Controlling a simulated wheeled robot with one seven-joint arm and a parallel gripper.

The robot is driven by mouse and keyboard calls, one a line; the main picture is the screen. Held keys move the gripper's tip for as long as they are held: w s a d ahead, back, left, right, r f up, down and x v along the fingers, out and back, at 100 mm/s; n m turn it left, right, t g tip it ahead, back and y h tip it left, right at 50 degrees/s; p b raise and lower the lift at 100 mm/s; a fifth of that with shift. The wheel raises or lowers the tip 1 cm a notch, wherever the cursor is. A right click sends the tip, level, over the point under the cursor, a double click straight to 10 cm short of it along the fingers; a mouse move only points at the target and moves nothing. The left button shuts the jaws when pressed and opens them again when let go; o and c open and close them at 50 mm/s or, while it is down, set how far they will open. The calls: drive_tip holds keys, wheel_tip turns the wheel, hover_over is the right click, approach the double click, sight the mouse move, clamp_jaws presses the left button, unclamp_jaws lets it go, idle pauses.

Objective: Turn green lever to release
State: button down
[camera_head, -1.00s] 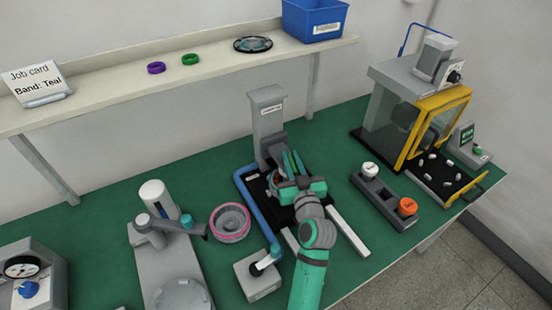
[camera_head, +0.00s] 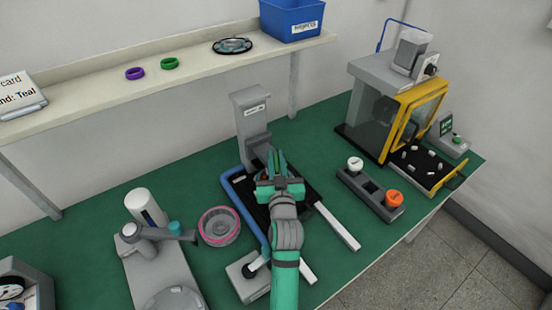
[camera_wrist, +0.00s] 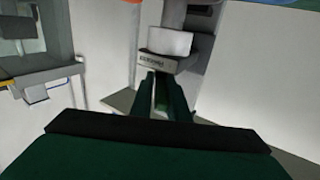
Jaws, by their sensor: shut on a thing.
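A grey upright post (camera_head: 251,118) with a small label stands at the back of a black plate between two pale rails. My gripper (camera_head: 275,153) is at the foot of this post, its dark green fingers pointing up and close together. In the wrist view my gripper (camera_wrist: 164,76) reaches toward a labelled grey block (camera_wrist: 158,64). A narrow green strip (camera_wrist: 161,92) shows between the fingers; it looks like the green lever, held in the shut jaws. The lever's pivot and most of its length are hidden by the gripper.
A blue tube (camera_head: 232,190) curves along the plate's left side. A pink-rimmed ring part (camera_head: 219,227) sits left of it. A switch box with white and orange knobs (camera_head: 370,190) stands to the right. A yellow-framed machine (camera_head: 410,110) stands at back right.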

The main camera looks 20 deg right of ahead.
sight(278, 173)
drive_tip(key=shift+a, duration=0.1)
drive_tip(key=c, duration=1.8)
unclamp_jaws()
drive_tip(key=shift+o, duration=0.2)
drive_tip(key=shift+s, duration=0.15)
drive_tip(key=s, duration=0.3)
drive_tip(key=s+a, duration=0.1)
drive_tip(key=s, duration=0.5)
drive_tip(key=shift+s+a, duration=0.25)
drive_tip(key=shift+a, duration=0.1)
drive_tip(key=shift+s, duration=0.45)
drive_tip(key=shift+w+a, duration=0.1)
